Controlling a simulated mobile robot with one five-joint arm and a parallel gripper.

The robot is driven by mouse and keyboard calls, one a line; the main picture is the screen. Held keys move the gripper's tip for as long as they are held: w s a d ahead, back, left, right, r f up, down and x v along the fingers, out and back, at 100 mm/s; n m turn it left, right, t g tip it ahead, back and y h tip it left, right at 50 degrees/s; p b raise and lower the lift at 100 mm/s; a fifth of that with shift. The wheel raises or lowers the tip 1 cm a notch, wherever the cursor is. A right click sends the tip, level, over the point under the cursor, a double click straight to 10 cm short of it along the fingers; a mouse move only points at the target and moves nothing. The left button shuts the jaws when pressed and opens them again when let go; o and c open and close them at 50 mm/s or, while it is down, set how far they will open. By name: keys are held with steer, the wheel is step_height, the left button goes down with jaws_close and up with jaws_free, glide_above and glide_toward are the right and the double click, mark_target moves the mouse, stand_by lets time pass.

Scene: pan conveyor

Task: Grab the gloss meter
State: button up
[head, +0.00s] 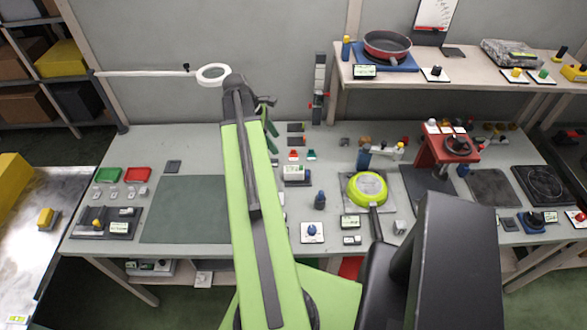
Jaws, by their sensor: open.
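I cannot tell for certain which item is the gloss meter. A small white box-shaped instrument with a dark panel (297,174) lies on the grey workbench (205,137), just right of my green arm, and may be it. My arm reaches up across the middle of the view and bends at a dark joint. A short green part shows behind it, and the rest is hidden. My gripper itself does not show, so its place relative to the instrument cannot be seen.
A green pan (367,187) sits right of the instrument, its handle toward me. A dark blue bottle-like item (320,200) and a blue knob on a white plate (312,231) stand nearer. A red stand (450,147) is farther right. The dark mat (185,210) at left is clear.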

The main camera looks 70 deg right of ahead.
steer(key=b, duration=1.2)
glide_toward(293, 169)
steer(key=x, duration=0.5)
steer(key=shift+f, duration=0.2)
steer(key=shift+d+r+p, duration=0.1)
steer(key=shift+p, duration=0.25)
steer(key=b+x, duration=0.5)
steer(key=shift+s+f, duration=0.1)
steer(key=shift+f, duration=0.1)
steer(key=shift+r, duration=0.2)
jaws_close()
